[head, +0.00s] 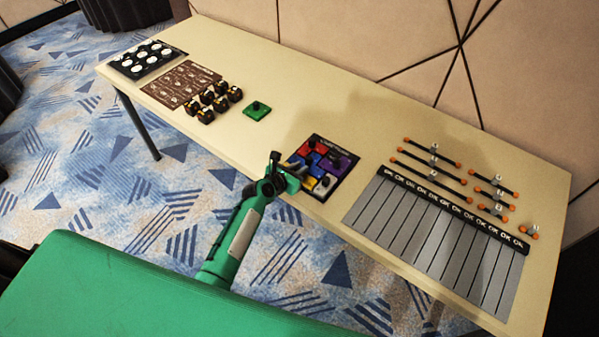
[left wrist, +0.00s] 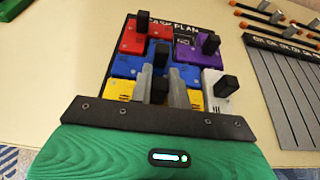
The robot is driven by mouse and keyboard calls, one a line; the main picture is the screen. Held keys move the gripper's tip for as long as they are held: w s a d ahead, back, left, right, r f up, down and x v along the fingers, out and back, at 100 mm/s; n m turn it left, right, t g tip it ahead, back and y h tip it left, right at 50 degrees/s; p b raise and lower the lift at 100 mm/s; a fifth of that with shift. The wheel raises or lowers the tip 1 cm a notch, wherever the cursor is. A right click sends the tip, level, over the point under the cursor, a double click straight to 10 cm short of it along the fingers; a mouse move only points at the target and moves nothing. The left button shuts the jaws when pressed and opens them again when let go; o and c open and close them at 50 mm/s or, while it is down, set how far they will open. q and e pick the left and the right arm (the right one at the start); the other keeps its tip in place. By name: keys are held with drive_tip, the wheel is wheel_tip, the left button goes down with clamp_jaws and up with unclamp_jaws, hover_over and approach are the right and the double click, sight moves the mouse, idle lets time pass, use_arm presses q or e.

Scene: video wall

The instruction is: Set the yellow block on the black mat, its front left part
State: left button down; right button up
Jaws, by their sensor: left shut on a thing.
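The black mat (head: 336,147) lies near the table's front edge, and its printed top strip shows in the left wrist view (left wrist: 182,28). The yellow block (left wrist: 118,90) is at the mat's front left part, its black knob between my left fingers. Yellow shows on both sides of the fingers; its middle is hidden. It also shows in the head view (head: 309,183). My left gripper (left wrist: 160,92) is shut on the knob. Whether the block lies fully flat on the mat, I cannot tell. My right gripper is not in view.
On the mat, red (left wrist: 150,38), blue (left wrist: 127,64), purple (left wrist: 190,50) and white (left wrist: 216,90) knobbed blocks sit close around the yellow one. A green knobbed block (head: 257,111) lies apart, left of the mat. A grey striped panel (head: 420,235) lies to the right.

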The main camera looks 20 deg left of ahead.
use_arm(q)
drive_tip(key=shift+r, duration=0.15)
drive_tip(key=shift+f, duration=0.2)
drive_tip(key=c, duration=1.3)
unclamp_jaws()
drive_tip(key=shift+c, duration=0.2)
drive_tip(key=shift+r, duration=0.25)
drive_tip(key=shift+s+a, duration=0.15)
drive_tip(key=shift+s, duration=0.2)
drive_tip(key=v, duration=1.1)
drive_tip(key=shift+s, duration=0.2)
